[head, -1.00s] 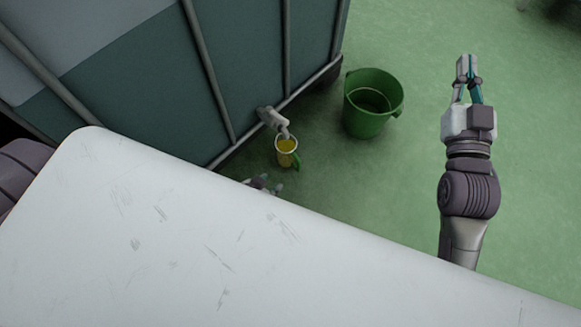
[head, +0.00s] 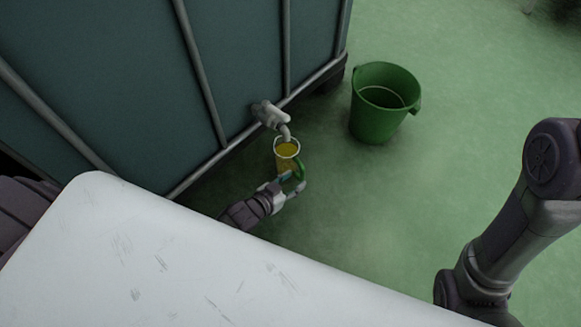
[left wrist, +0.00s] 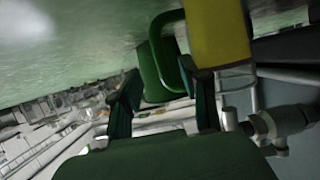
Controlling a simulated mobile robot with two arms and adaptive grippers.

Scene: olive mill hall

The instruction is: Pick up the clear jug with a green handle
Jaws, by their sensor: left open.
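The clear jug (head: 287,150), holding yellow liquid, stands upright below the tap of the tank. Its green handle (head: 300,167) faces my left gripper (head: 291,184), which is open right at the handle. In the left wrist view the jug's yellow side (left wrist: 220,35) is at the top, and the green handle loop (left wrist: 163,45) shows ahead of and between the parted fingers of my left gripper (left wrist: 163,80). I cannot tell whether the fingers touch the handle. My right gripper is out of view; only its arm shows at the right edge.
The tap (head: 271,116) hangs over the jug from the dark tank (head: 250,60) with grey bars. A green bucket (head: 380,125) stands right of it. A white tabletop (head: 180,260) fills the foreground.

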